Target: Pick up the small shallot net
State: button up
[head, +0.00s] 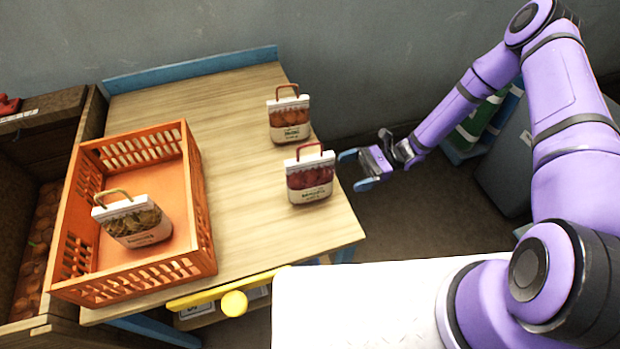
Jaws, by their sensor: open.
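Three small nets with white label bands and carry handles are in the head view; their print is too small to read, so I cannot tell which holds shallots. The net with dark red contents (309,180) stands upright near the table's right edge, with a red handle. The net with olive-brown contents (137,224) leans inside the orange crate, with a tan handle. My gripper (356,170) is open and empty, just right of the dark red net and apart from it, fingers pointing left.
The orange crate (196,200) stands on the left of the wooden table (235,150). The table is clear between crate and nets. A blue rail (190,68) edges the back. A yellow bar with a round knob (234,303) is at the front.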

aim_at(320, 173)
jog(key=x, duration=1)
jog(key=shift+a+r, duration=0.1)
jog(key=shift+r, duration=0.15)
jog(key=c, duration=1.4)
jog(key=shift+r, duration=0.5)
jog(key=shift+c, duration=0.2)
jog(key=r, duration=0.2)
jog(key=shift+s+r, duration=0.35)
jog(key=shift+s, duration=0.05)
jog(key=s+d, duration=0.1)
jog(key=s, duration=0.4)
jog(key=s+d+r, duration=0.1)
jog(key=s, duration=0.4)
jog(key=s+d, duration=0.2)
jog(key=s, duration=0.2)
jog(key=shift+s+d+r, duration=0.1)
jog(key=shift+s+r, duration=0.05)
jog(key=shift+s, duration=0.25)
